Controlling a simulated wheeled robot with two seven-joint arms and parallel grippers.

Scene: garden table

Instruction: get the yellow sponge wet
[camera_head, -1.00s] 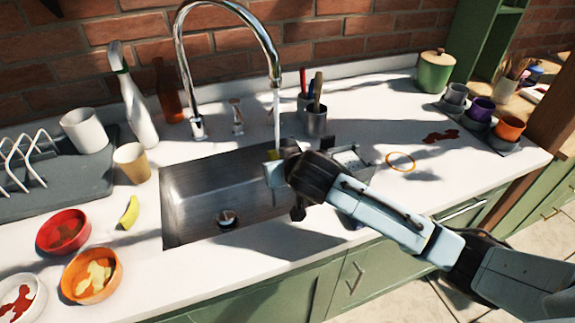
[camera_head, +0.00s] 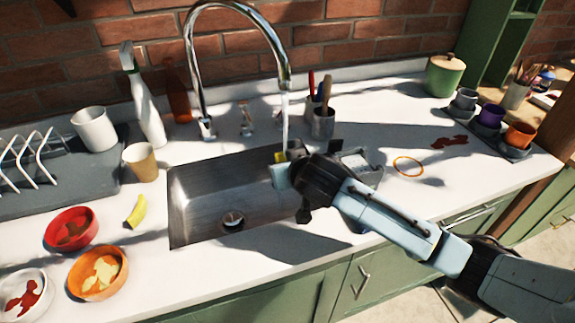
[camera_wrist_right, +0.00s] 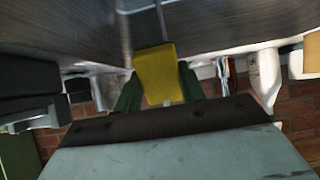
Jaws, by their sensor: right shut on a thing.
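The yellow sponge (camera_wrist_right: 157,73) is held between the fingers of my right gripper (camera_head: 281,160). In the head view only a small yellow part of the sponge (camera_head: 280,157) shows beside the gripper. The chrome faucet (camera_head: 236,22) is running, and a thin water stream (camera_head: 285,115) comes down at the sponge. The stream also shows in the right wrist view (camera_wrist_right: 160,20), meeting the sponge's edge. The gripper is over the right part of the steel sink (camera_head: 207,200). My left gripper is not in view.
A cup holder with utensils (camera_head: 322,122) and a grey caddy (camera_head: 358,158) stand right of the sink. A tan cup (camera_head: 140,162), a banana-like yellow piece (camera_head: 137,211) and bowls (camera_head: 71,229) stand to the left.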

